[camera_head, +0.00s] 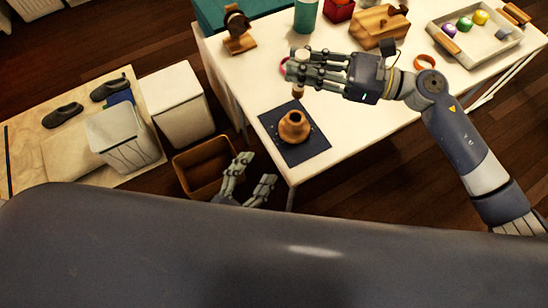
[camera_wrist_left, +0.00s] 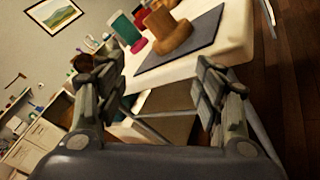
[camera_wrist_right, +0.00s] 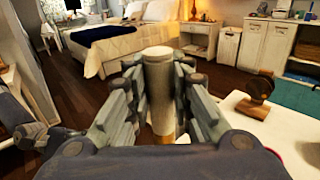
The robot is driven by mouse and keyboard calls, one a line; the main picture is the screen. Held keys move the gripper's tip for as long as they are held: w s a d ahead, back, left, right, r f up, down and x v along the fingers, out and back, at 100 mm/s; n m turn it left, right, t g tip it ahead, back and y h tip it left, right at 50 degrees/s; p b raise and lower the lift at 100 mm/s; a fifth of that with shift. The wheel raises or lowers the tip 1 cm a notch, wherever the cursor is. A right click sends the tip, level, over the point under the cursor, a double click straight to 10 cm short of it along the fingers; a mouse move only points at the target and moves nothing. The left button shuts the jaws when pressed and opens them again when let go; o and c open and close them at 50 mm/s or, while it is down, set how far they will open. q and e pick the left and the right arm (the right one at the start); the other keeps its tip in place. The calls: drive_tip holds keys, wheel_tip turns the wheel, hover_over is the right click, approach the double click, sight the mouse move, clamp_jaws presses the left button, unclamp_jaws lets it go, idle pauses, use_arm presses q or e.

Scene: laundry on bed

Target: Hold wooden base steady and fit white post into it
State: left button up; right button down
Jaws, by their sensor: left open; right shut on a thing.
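The round wooden base (camera_head: 294,127) stands upright on a dark square mat (camera_head: 306,151) near the table's front left corner. It also shows in the left wrist view (camera_wrist_left: 172,32). My right gripper (camera_head: 300,72) is shut on the post, whose pale top (camera_head: 302,54) sticks out above the fingers. In the right wrist view the post (camera_wrist_right: 159,80) stands upright between the fingers, with its lower end hidden. It is held above and behind the base, apart from it. My left gripper (camera_head: 256,169) is open and empty, low beside the table's front left corner, apart from the base.
A brown bin (camera_head: 187,158) is on the floor beside my left gripper. The tabletop right of the mat is clear.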

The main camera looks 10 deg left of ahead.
sight(291, 127)
use_arm(q)
wheel_tip(291, 127, up, 5)
drive_tip(key=w+d+n, duration=0.2)
drive_tip(key=d+n, duration=0.1)
drive_tip(key=w+d+n, duration=0.1)
drive_tip(key=w+n, duration=0.1)
drive_tip(key=w, duration=0.2)
drive_tip(key=w+d+f+n, duration=0.1)
drive_tip(key=w+d+n, duration=0.1)
drive_tip(key=w, duration=0.1)
drive_tip(key=w+d+n+t+y, duration=0.1)
drive_tip(key=w+d+n, duration=0.1)
drive_tip(key=w, duration=0.2)
drive_tip(key=shift+w+f+n, duration=0.3)
drive_tip(key=shift+w+f, duration=0.05)
drive_tip(key=shift+f, duration=0.05)
drive_tip(key=c, duration=1.2)
